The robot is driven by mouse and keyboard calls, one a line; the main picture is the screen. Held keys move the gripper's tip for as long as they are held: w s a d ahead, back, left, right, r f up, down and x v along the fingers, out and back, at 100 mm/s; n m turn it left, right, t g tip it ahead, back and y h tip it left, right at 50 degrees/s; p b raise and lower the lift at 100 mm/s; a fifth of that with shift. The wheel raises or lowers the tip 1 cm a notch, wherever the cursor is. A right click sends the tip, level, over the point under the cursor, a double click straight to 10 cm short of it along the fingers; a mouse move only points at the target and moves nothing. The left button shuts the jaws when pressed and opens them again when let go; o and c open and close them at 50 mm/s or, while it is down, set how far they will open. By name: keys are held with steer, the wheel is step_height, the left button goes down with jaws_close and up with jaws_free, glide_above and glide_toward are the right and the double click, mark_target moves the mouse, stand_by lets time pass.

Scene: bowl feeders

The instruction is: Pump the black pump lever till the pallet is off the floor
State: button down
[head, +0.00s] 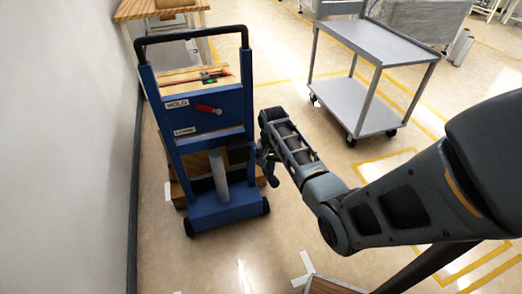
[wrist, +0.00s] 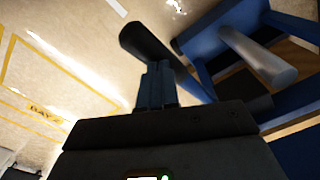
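The black pump lever (wrist: 150,43) shows in the wrist view as a dark round grip on a bar running back toward the blue lift truck (head: 205,115). My gripper (wrist: 158,70) has its two fingers together with no clear gap, their tips overlapping the lever in the picture. I cannot tell whether they touch it. In the head view my gripper (head: 267,168) is at the truck's right side, low down, and the lever is hard to make out there. A pallet-like wooden piece (head: 178,194) shows low behind the truck; its gap to the floor is hidden.
A grey cylinder (head: 219,176) stands on the truck's base. A red handle (head: 208,109) is on its front panel. A wall (head: 65,140) runs close on the left. A grey two-shelf cart (head: 375,85) stands at right. The floor between is clear.

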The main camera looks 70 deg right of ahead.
steer(key=shift+a, duration=0.1)
steer(key=shift+s+a+f+b, duration=0.2)
steer(key=shift+f+b, duration=0.3)
steer(key=shift+f, duration=0.6)
steer(key=shift+s+a+f+b, duration=0.15)
steer(key=shift+f+b, duration=0.3)
steer(key=shift+f, duration=0.65)
steer(key=shift+s+a+f+b, duration=0.2)
steer(key=shift+f+b, duration=0.3)
steer(key=shift+f, duration=0.6)
step_height(320, 180, down, 5)
steer(key=b, duration=0.4)
step_height(320, 180, up, 19)
steer(key=p, duration=1.4)
glide_above(272, 182)
steer(key=w+d, duration=0.4)
steer(key=d, duration=0.3)
steer(key=shift+a+r, duration=0.15)
steer(key=shift+a, duration=0.05)
